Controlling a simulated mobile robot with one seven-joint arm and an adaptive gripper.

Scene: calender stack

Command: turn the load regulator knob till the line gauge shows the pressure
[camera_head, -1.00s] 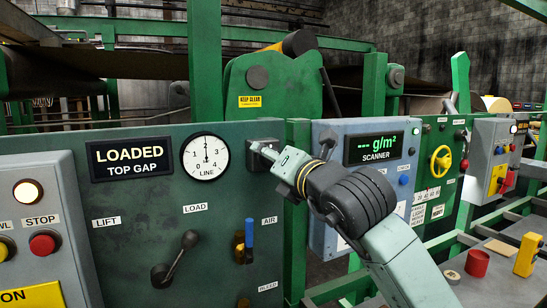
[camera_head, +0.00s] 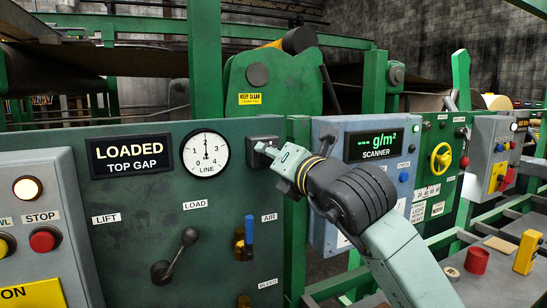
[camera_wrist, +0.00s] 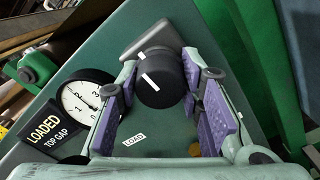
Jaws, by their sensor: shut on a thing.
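The load regulator knob (camera_wrist: 162,84) is black and round with a white mark, on a grey square mount (camera_wrist: 150,40) above the LOAD label in the wrist view. My gripper (camera_wrist: 158,72) has a purple-padded finger on each side of the knob, shut on it. In the head view my gripper (camera_head: 268,150) reaches the panel from the right and hides most of the knob; the dark mount (camera_head: 262,143) shows behind it. The round white line gauge (camera_head: 206,154) is just left, its needle pointing about straight up, near 2. The gauge also shows in the wrist view (camera_wrist: 84,100).
A LOADED TOP GAP display (camera_head: 130,154) is left of the gauge. A black lever (camera_head: 175,258) and a blue-handled AIR valve (camera_head: 249,238) sit lower on the green panel. The grey scanner box (camera_head: 375,148) is close on the right, partly behind my arm.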

